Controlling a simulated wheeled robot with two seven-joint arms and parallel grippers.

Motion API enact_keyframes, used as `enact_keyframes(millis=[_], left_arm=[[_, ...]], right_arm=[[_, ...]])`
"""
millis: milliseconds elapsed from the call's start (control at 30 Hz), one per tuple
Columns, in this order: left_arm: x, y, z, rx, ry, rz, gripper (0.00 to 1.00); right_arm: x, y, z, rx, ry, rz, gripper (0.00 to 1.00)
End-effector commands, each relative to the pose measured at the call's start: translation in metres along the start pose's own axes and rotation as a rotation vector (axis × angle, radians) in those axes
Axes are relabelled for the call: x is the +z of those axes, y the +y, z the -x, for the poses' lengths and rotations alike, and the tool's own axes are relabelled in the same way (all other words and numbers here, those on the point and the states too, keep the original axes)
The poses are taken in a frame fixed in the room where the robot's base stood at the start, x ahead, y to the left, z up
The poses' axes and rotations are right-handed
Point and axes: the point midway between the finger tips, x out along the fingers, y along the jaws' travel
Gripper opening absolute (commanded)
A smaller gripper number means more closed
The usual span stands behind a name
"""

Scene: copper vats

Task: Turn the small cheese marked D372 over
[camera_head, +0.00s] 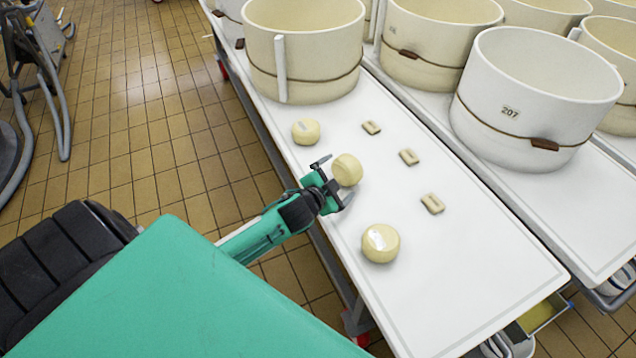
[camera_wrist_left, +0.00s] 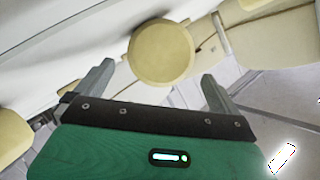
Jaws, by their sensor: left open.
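Three small round pale-yellow cheeses lie in a row near the left edge of the white table (camera_head: 470,285): a far cheese (camera_head: 306,132), a middle cheese (camera_head: 348,168) and a near cheese (camera_head: 380,243). The far and near ones show a pale label on top; I see no label on the middle one. I cannot read D372 on any. My left gripper (camera_head: 335,180) is open at the middle cheese, its fingers to either side. In the left wrist view that cheese (camera_wrist_left: 161,52) shows ahead between the open fingers (camera_wrist_left: 154,84). My right gripper is not in view.
Three small tan blocks (camera_head: 371,128) (camera_head: 409,156) (camera_head: 432,203) lie right of the cheeses. Large cream moulds (camera_head: 305,60) stand at the back, and a white one marked 207 (camera_head: 530,110) stands on the right table. The table's near end is clear.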

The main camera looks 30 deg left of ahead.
Motion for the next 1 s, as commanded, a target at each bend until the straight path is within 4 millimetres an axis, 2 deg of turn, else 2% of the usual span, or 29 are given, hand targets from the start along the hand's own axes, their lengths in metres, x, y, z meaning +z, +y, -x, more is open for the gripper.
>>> enact_keyframes(millis=[33,200,500,700,1000], left_arm=[[0.000,0.000,0.011,0.002,-0.002,0.000,1.00],[0.000,0.000,0.041,0.001,-0.001,0.000,1.00],[0.000,0.000,0.086,0.000,-0.001,0.000,1.00],[0.000,-0.001,0.099,-0.001,0.000,-0.001,1.00],[-0.001,-0.001,0.101,-0.002,0.001,-0.001,1.00]], right_arm=[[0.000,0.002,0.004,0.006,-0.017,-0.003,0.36],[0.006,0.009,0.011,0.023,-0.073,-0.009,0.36],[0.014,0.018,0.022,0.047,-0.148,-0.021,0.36],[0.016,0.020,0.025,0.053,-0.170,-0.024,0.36],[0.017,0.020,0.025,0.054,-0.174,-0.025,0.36]])
